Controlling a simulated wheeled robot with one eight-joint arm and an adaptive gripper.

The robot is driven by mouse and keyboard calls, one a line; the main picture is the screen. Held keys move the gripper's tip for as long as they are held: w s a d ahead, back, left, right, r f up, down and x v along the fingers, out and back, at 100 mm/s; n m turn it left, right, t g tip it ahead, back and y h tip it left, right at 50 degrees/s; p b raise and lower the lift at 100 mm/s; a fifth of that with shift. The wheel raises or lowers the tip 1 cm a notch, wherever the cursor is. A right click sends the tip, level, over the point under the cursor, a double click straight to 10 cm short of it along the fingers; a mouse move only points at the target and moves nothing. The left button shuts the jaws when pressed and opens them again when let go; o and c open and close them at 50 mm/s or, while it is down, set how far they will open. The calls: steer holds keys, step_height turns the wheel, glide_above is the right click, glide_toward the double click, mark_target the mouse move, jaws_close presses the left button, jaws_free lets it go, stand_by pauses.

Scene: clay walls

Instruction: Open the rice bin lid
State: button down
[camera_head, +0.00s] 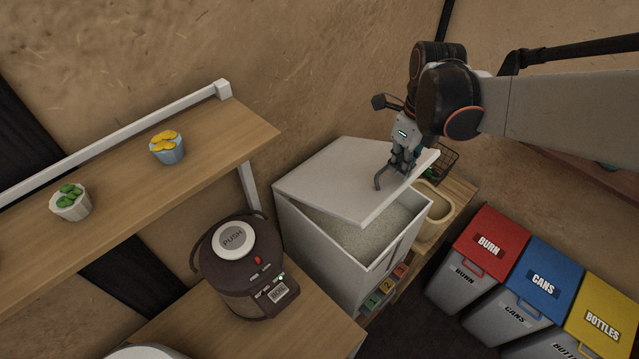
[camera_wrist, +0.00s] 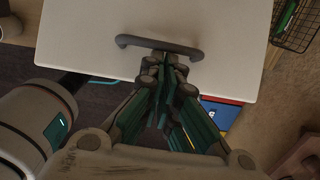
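The rice bin (camera_head: 392,268) is a white box. Its white lid (camera_head: 335,178) is tilted up at the front, with a gap showing pale rice (camera_head: 372,238) inside. The lid also fills the top of the wrist view (camera_wrist: 210,18). A grey bar handle (camera_head: 379,180) is near the lid's front edge; it also shows in the wrist view (camera_wrist: 130,40). My gripper (camera_head: 402,166) is at the handle, its fingers close together around the bar's middle. The fingers in the wrist view (camera_wrist: 168,62) hide part of the handle.
A brown hot-water pot (camera_head: 225,285) stands left of the bin on a wooden counter. A shelf (camera_head: 215,150) with small potted plants is above it. A wire basket (camera_head: 440,160) is behind the bin's right side. Burn, cans and bottles bins (camera_head: 540,275) stand right.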

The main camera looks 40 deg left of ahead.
steer(key=a+r+p, duration=0.2)
steer(key=a+r, duration=0.4)
steer(key=a, duration=0.3)
steer(key=a+r+p, duration=0.2)
steer(key=a+r, duration=0.4)
steer(key=a, duration=0.3)
steer(key=shift+r, duration=0.15)
